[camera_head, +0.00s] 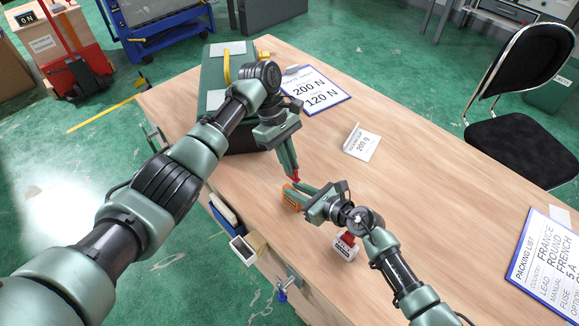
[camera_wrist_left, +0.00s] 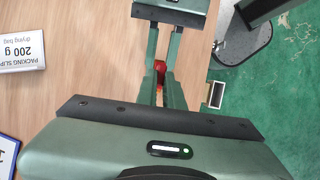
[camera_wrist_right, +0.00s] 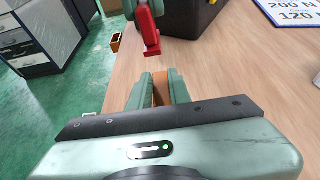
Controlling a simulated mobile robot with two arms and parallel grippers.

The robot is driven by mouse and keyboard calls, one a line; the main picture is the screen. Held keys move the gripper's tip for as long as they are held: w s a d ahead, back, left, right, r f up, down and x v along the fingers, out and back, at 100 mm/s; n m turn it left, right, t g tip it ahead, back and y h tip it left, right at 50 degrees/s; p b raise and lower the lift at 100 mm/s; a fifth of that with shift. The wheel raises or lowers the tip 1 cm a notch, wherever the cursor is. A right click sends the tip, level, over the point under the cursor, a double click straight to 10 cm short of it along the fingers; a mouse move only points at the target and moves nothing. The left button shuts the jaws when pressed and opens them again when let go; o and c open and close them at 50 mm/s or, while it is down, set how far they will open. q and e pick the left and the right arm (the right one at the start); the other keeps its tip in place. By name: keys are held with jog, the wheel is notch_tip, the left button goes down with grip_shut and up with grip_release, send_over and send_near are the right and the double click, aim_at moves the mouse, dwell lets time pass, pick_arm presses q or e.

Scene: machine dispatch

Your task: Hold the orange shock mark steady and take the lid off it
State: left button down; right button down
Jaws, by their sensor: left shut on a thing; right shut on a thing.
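The orange shock mark (camera_head: 290,198) is between the fingers of my right gripper (camera_head: 301,194), low over the table near its front edge. Its orange side also shows between the fingers in the right wrist view (camera_wrist_right: 161,90). My left gripper (camera_head: 294,177) points down just above it, shut on a small red piece (camera_wrist_right: 149,38), which looks like the lid. This red piece also shows between the fingers in the left wrist view (camera_wrist_left: 159,70). In the right wrist view a gap shows between red piece and orange body. The fingers hide much of both.
A dark green case (camera_head: 232,60) stands behind my left arm. A 200 g card (camera_head: 361,143), a 200 N sheet (camera_head: 313,90) and a white red-topped item (camera_head: 346,246) are on the wooden table (camera_head: 430,190). A black chair (camera_head: 510,145) stands beyond it.

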jog(key=c, duration=1.2)
grip_release()
jog(key=shift+c, duration=0.2)
